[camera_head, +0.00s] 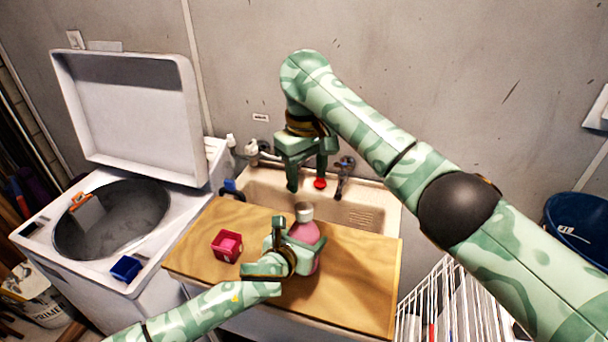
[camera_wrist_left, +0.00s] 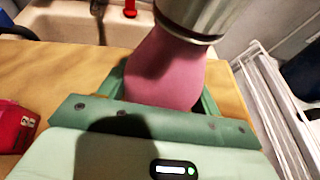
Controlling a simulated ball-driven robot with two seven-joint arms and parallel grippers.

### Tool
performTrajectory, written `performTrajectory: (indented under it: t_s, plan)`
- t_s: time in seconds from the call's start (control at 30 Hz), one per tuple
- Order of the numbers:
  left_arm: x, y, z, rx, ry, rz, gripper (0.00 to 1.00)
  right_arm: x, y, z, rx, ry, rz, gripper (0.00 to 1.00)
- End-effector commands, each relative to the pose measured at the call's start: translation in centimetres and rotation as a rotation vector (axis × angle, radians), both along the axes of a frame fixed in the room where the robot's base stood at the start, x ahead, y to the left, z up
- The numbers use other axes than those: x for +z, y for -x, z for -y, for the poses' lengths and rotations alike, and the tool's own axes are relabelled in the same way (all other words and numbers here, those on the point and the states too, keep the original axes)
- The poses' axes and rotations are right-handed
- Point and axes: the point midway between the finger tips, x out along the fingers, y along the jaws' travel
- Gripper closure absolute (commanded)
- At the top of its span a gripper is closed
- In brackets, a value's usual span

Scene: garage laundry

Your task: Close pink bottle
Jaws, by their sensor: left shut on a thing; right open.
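The pink bottle (camera_head: 307,234) stands on the wooden board (camera_head: 360,270) with a pale silver-grey top (camera_head: 304,211) on it. In the left wrist view its pink body (camera_wrist_left: 165,68) sits between my fingers, and the top (camera_wrist_left: 197,14) runs out of the frame. I cannot tell how tightly the top sits. My left gripper (camera_head: 290,246) is shut on the bottle's body. My right gripper (camera_head: 307,186) is open, fingers pointing down, above the sink and behind the bottle, apart from it.
A red box (camera_head: 227,246) with pink contents is left of the bottle. A small red object (camera_head: 320,184) shows near my right fingertips at the sink (camera_head: 262,188). The open washer (camera_head: 170,220) is at left, a white rack (camera_head: 440,300) at right. The board's right side is clear.

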Motion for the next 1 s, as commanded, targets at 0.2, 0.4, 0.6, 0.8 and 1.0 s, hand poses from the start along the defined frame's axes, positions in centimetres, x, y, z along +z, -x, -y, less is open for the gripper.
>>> performTrajectory:
  t_s: [0.2,0.4,0.6,0.8,1.0]
  plan:
    - [-0.15,0.07,0.0,0.0,0.001,-0.004,1.0,-0.2,0.43,-0.32,0.678,0.001,-0.033,0.46]
    - [-0.14,0.07,0.0,0.0,0.001,-0.004,1.0,-0.23,0.69,-0.63,1.145,-0.009,-0.044,0.46]
    - [-0.14,0.06,-0.01,0.001,0.0,-0.004,1.0,-0.23,0.7,-0.66,1.352,-0.006,-0.045,0.46]
    - [-0.13,0.06,-0.01,0.0,0.0,-0.002,1.0,-0.23,0.7,-0.66,1.378,-0.006,-0.046,0.46]
    - [-0.13,0.06,-0.01,0.0,0.0,-0.002,1.0,-0.35,0.71,-0.66,1.376,-0.007,-0.047,0.46]
